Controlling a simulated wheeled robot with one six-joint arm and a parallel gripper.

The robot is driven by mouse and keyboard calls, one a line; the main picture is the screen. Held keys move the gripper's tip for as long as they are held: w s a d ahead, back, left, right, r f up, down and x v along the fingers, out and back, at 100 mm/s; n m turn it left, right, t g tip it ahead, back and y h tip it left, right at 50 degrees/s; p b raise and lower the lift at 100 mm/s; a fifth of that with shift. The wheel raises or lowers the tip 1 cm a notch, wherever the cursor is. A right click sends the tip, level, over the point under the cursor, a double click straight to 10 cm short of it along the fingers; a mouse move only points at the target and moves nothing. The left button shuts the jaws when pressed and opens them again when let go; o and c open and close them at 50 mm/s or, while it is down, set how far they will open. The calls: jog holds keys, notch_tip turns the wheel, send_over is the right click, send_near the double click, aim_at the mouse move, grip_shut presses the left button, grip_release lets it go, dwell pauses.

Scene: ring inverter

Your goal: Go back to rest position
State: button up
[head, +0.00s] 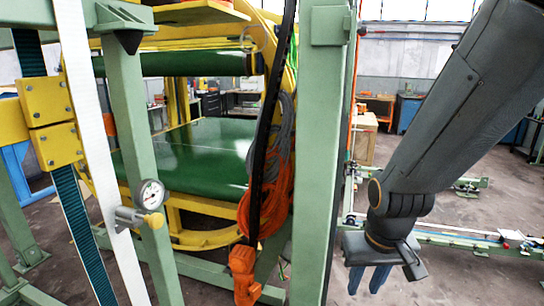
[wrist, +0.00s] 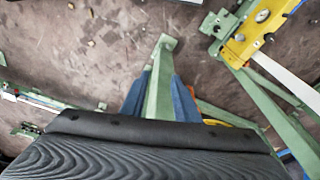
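My gripper (head: 369,281) hangs at the lower right of the head view, below my dark grey arm, with its blue fingers pointing down. It also shows in the wrist view (wrist: 160,98), where its two blue fingers stand apart with nothing held between them. A green beam (wrist: 163,62) of the machine frame shows in the gap, and I cannot tell how far it lies beyond the fingers. In the head view the gripper is to the right of the green post (head: 320,150), with a visible gap.
The ring inverter (head: 190,150) with green belts fills the left and middle. A pressure gauge (head: 151,194) sits on the left post. A low green rail (head: 470,238) runs behind my gripper. Open floor lies at right.

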notch_tip(320, 180, down, 9)
jog(key=g+b, duration=0.1)
jog(key=b, duration=0.6)
jog(key=shift+f, duration=0.2)
